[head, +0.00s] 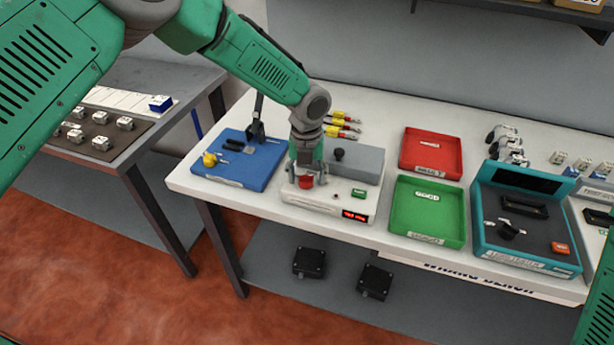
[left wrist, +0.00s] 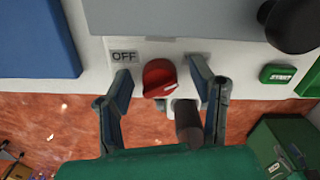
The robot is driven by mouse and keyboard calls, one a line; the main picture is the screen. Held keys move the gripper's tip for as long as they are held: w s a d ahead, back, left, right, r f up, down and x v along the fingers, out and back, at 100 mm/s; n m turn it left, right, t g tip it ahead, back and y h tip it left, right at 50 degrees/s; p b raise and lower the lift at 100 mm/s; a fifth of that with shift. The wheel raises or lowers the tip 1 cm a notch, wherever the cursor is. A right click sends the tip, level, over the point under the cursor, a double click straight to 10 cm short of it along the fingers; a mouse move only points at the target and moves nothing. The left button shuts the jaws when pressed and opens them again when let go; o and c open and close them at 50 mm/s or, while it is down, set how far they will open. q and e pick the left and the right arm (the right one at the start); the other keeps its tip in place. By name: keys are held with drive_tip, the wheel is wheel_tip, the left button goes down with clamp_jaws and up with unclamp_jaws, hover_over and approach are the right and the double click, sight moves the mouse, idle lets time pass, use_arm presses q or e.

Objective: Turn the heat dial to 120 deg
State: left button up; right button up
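The red heat dial (head: 306,182) is on the front left of a white and grey heating unit (head: 325,203). In the left wrist view the dial (left wrist: 158,78) sits between my left gripper's (left wrist: 159,72) two fingers, with a gap on each side. My left gripper (head: 307,174) points down over the dial and is open. An "OFF" label (left wrist: 124,57) is left of the dial; the dial's angle setting cannot be read. A red-lit display (head: 355,216) is on the unit's front, too small to read. My right gripper is out of view.
A green START button (left wrist: 278,74) and a dark round knob (left wrist: 290,22) are right of the dial.

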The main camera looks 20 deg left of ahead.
use_arm(q)
drive_tip(key=shift+s, duration=0.1)
drive_tip(key=shift+r, duration=0.2)
wheel_tip(320, 180, up, 11)
drive_tip(key=shift+r, duration=0.15)
idle(0.4)
